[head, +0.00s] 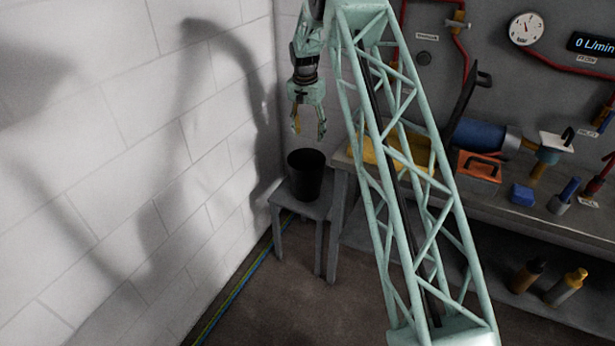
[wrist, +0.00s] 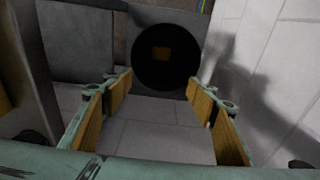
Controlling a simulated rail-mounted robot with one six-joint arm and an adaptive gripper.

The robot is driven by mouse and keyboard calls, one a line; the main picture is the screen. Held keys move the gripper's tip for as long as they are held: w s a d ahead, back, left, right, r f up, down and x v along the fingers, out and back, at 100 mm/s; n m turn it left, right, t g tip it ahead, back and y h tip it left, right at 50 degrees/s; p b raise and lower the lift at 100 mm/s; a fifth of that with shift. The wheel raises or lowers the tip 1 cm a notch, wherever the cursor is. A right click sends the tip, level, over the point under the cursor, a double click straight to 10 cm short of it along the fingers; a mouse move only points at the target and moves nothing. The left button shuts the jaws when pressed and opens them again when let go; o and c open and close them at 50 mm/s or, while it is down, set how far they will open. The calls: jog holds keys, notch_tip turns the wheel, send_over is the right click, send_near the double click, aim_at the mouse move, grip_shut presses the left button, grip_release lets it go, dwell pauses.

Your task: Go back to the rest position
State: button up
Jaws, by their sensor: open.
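My gripper (head: 309,130) hangs near the wall corner, above a black bucket (head: 306,180), with its fingers pointing down. The fingers are apart, with nothing between them. In the wrist view, the two fingers with their ribbed tan pads (wrist: 160,84) spread on either side of the picture. The round dark mouth of the bucket (wrist: 165,82) lies beyond the fingertips. A small brown-orange block (wrist: 161,54) shows inside the bucket. The gripper and the bucket are apart.
The bucket stands on a small grey stool (head: 285,198) beside the workbench (head: 470,205). The bench holds a yellow tray (head: 375,152), a blue motor (head: 478,136), an orange item (head: 478,167) and a blue block (head: 522,194). A white block wall (head: 110,110) is close at left.

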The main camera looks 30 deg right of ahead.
dwell(0.4)
jog(key=s+a+r+n, duration=0.1)
jog(key=s+a+r, duration=0.35)
jog(key=r, duration=0.55)
jog(key=s+a+r+n, duration=0.1)
jog(key=s+a+r, duration=0.35)
jog(key=r, duration=0.55)
jog(key=s+a+r+n+t, duration=0.15)
jog(key=s+a+r, duration=0.25)
jog(key=s+r, duration=0.45)
jog(key=s+a+r+n, duration=0.2)
jog(key=s+a+r, duration=0.2)
jog(key=s+r, duration=0.45)
jog(key=s+a+r+n, duration=0.1)
jog(key=s+a+r, duration=0.15)
jog(key=s, duration=0.85)
jog(key=s+a+r+n, duration=0.1)
jog(key=s+a, duration=0.3)
jog(key=s, duration=0.8)
jog(key=s+a+f+n+t, duration=0.1)
jog(key=s+a, duration=0.1)
jog(key=s, duration=0.8)
jog(key=s+a+f+n+y, duration=0.1)
jog(key=s+f+n, duration=0.1)
jog(key=s, duration=0.9)
jog(key=shift+s+a+f+t, duration=0.3)
jog(key=shift+a+t, duration=0.05)
